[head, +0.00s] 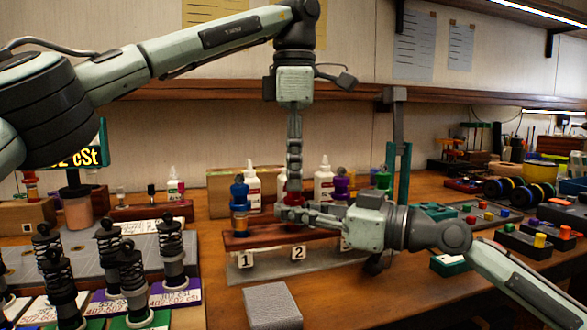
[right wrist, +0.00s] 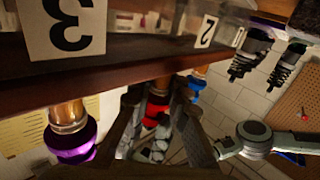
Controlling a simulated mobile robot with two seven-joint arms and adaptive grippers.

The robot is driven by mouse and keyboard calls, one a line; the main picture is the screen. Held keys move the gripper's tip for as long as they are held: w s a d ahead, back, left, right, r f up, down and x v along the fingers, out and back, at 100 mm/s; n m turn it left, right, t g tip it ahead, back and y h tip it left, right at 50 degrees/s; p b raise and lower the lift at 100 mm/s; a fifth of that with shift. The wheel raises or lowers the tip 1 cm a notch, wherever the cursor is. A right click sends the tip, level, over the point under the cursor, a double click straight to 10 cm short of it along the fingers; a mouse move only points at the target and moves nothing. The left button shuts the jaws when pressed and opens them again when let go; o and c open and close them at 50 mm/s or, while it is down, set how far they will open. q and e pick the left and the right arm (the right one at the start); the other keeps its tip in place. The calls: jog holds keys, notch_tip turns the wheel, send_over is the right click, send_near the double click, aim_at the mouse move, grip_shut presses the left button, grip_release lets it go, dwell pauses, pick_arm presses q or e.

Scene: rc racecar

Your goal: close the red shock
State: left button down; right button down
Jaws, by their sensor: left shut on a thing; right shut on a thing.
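The red shock (head: 293,198) stands at the place marked 2 in the wooden rack (head: 262,239), mostly hidden by my grippers. Its red part also shows between the fingers in the right wrist view (right wrist: 157,112). My left gripper (head: 294,184) points straight down from above and is shut on the top of the red shock. My right gripper (head: 284,212) reaches in level from the right, just below the left one, and is shut on the red shock's lower part. Whether the red cap is fully seated is hidden.
A blue-topped shock (head: 240,194) stands left of the grippers; purple-topped (head: 341,186) and green-topped (head: 383,178) ones stand right. White glue bottles (head: 324,181) stand behind. Several black spring shocks (head: 130,280) fill the left front. A grey block (head: 271,305) lies in front.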

pick_arm(q)
jog(key=shift+m, duration=0.5)
jog(key=c, duration=1.3)
grip_release()
jog(key=shift+r, duration=3.75)
pick_arm(e)
jog(key=c, duration=1.4)
grip_release()
